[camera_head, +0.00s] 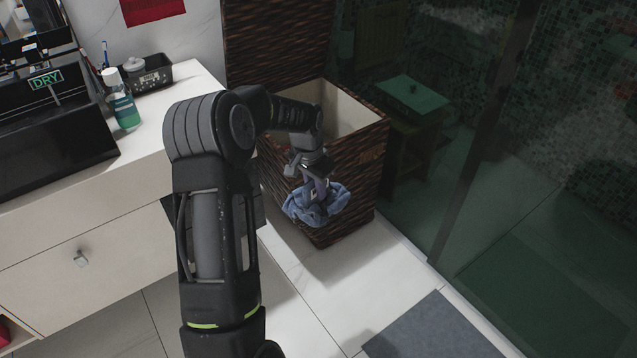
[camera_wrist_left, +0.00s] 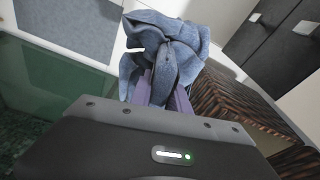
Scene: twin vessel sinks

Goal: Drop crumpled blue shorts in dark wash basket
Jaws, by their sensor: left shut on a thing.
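The crumpled blue shorts (camera_head: 315,204) hang from my left gripper (camera_head: 318,186), which is shut on them. The shorts also show in the left wrist view (camera_wrist_left: 163,55), bunched between the fingers (camera_wrist_left: 163,92). The dark wash basket (camera_head: 352,166) is a tall brown woven box with its lid up and a pale lining. In the head view the gripper and shorts overlap the basket's near side, below its open rim. The basket's woven side shows at the right in the left wrist view (camera_wrist_left: 228,100). My right gripper is not in view.
A white counter (camera_head: 75,204) with a dark sink (camera_head: 50,140), a green bottle (camera_head: 121,100) and a black tray (camera_head: 150,76) stands at the left. A glass shower wall (camera_head: 470,150) is right of the basket. A grey mat (camera_head: 432,332) lies on the open floor in front.

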